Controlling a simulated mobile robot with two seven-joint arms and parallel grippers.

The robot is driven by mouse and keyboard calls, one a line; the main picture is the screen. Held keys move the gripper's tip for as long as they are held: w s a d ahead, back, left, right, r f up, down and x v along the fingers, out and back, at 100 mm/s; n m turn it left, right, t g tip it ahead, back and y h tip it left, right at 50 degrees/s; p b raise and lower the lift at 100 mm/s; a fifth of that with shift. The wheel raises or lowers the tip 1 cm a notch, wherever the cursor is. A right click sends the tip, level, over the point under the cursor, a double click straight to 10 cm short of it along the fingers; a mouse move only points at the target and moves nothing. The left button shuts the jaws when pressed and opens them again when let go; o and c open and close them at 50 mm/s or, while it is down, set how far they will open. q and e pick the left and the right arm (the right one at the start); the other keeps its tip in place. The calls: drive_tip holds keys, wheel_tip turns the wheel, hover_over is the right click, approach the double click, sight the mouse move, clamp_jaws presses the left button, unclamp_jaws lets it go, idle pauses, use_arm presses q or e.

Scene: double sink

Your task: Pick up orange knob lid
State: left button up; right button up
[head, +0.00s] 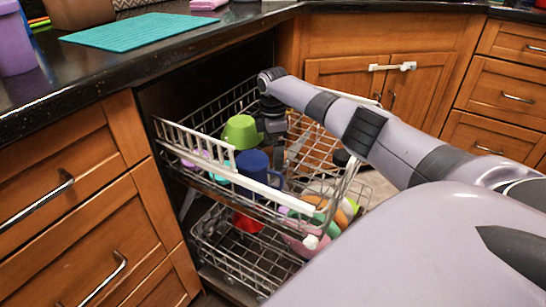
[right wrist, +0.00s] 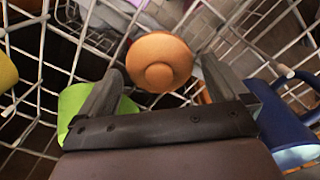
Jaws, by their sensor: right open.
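The orange knob lid (right wrist: 160,62) is round, with a small knob facing the camera. In the right wrist view it sits at the top centre, over the white wire rack, between and just beyond my right fingertips. My right gripper (right wrist: 162,72) is open and empty, its fingers spread to either side of the lid's lower part; contact cannot be told. In the head view my right gripper (head: 277,140) points down into the upper dishwasher rack (head: 190,133). I cannot make out the lid there. My left gripper is not in view.
A green bowl (head: 240,132) and a blue mug (head: 252,168) stand in the upper rack close to my right gripper. In the wrist view the mug (right wrist: 283,120) is at right. The lower rack (head: 215,240) holds a red item (head: 248,222). The counter (head: 90,75) edges the left.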

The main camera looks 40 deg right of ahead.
drive_tip(key=c, duration=0.9)
drive_tip(key=shift+o, duration=0.2)
drive_tip(key=shift+r, duration=0.1)
